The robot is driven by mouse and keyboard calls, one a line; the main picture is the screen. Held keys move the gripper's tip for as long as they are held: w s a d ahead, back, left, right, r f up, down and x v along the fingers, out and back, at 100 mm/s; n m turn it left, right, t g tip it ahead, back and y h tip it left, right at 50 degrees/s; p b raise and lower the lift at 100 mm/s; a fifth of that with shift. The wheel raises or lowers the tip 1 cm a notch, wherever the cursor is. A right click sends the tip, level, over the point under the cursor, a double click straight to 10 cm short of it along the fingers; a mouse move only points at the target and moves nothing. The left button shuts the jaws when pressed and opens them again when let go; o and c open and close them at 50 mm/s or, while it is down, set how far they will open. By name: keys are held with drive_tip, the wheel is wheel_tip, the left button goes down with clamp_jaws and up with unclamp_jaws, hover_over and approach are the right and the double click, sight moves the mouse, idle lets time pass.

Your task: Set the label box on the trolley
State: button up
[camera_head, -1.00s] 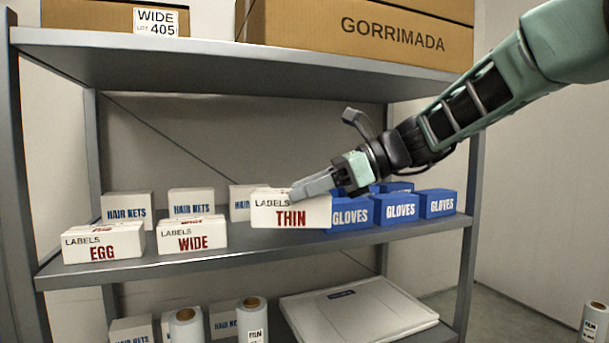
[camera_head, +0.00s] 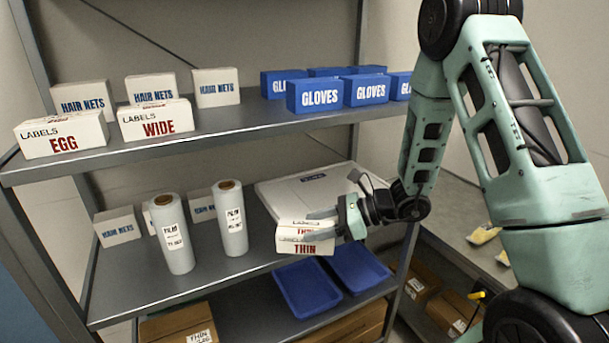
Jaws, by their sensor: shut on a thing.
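My gripper (camera_head: 322,223) is shut on a white label box (camera_head: 303,240) with THIN in red on its front and top. The fingers cover part of the box. It is held in front of the shelf rack, around the height of the middle shelf, near a large white flat package (camera_head: 305,190). I cannot tell whether it touches the shelf. Two other label boxes, EGG (camera_head: 62,136) and WIDE (camera_head: 155,121), sit on the upper shelf at left. No trolley can be made out in this view.
Two film rolls (camera_head: 170,235) (camera_head: 231,220) stand on the middle shelf, left of the held box. Blue GLOVES boxes (camera_head: 318,96) and HAIR NETS boxes (camera_head: 83,99) are on the upper shelf. Blue trays (camera_head: 306,285) lie below. Yellow items (camera_head: 485,235) are on the floor at right.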

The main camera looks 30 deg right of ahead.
wheel_tip(320, 180, down, 13)
drive_tip(key=d, duration=0.2)
drive_tip(key=shift+d+r, duration=0.2)
drive_tip(key=shift+d, duration=0.2)
